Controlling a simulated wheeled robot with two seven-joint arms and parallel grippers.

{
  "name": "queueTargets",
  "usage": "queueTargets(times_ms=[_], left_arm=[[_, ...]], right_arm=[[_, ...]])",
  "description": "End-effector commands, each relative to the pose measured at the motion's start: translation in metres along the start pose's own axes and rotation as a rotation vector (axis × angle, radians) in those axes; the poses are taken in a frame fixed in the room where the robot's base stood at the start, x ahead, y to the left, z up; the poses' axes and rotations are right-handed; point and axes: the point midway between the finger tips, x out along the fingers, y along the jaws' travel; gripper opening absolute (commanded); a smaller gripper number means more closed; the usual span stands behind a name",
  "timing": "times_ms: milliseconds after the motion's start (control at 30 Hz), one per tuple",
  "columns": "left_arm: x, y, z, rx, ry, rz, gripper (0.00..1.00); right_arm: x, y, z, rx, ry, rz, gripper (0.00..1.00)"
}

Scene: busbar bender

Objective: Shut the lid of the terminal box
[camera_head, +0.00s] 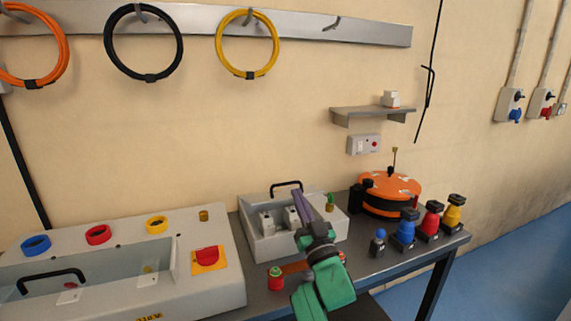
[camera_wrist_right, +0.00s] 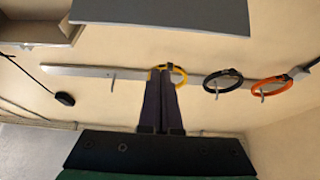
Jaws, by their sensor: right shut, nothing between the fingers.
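The terminal box (camera_head: 264,243) is a pale grey box on the bench, open at the top with white blocks visible inside. A black handle (camera_head: 287,184) stands at its back edge; the lid's exact angle is hard to tell. My right gripper (camera_head: 299,200), with dark purple fingers, is shut and empty. It points up in front of the box's interior and covers part of it; contact cannot be told. In the right wrist view the shut fingers (camera_wrist_right: 161,80) point toward the wall. My left gripper is not in view.
A grey console (camera_head: 200,281) with coloured rings is at the left. An orange reel (camera_head: 390,194) and blue, red and yellow plugs (camera_head: 407,229) stand right of the box. A red-topped part (camera_head: 276,279) is in front. A wall shelf (camera_head: 372,112) hangs above.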

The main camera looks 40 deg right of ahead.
Motion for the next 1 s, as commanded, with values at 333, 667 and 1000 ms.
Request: queueTargets(times_ms=[333, 667, 1000], left_arm=[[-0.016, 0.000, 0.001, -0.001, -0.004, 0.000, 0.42], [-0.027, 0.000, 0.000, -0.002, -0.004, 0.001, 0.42], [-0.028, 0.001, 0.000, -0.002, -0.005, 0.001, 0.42]], right_arm=[[0.060, 0.000, -0.001, -0.001, 0.004, 0.000, 0.00], [0.081, 0.000, 0.025, 0.002, -0.004, 0.001, 0.00], [0.072, 0.000, 0.034, -0.001, 0.001, 0.000, 0.00]])
